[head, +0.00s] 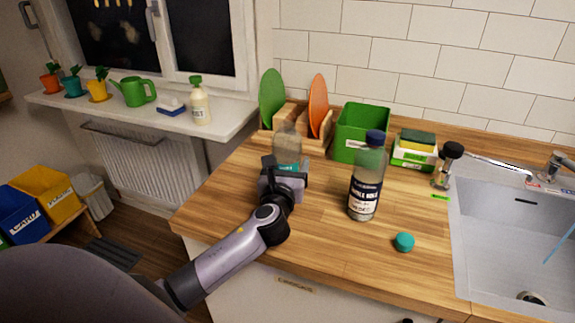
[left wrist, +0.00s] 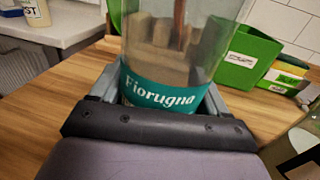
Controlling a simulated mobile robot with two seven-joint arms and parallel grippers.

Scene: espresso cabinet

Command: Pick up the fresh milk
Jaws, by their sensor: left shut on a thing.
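A clear bottle with a teal label (head: 287,143) reading "Fiorugna" stands upright at the left of the wooden counter. My left gripper (head: 286,170) is shut around its lower part. In the left wrist view the bottle (left wrist: 165,92) is between the fingers, with its top out of frame. A second clear bottle (head: 367,178) with a dark blue cap and label stands to the right, apart from the gripper. I read no "milk" wording on either bottle. A teal cap (head: 404,242) lies near the counter's front. My right gripper is not in view.
A rack with a green plate (head: 272,98) and an orange plate (head: 318,105) stands behind the held bottle. A green bin (head: 361,132) and a sponge box (head: 414,152) are at the back. The sink (head: 512,235) is at the right.

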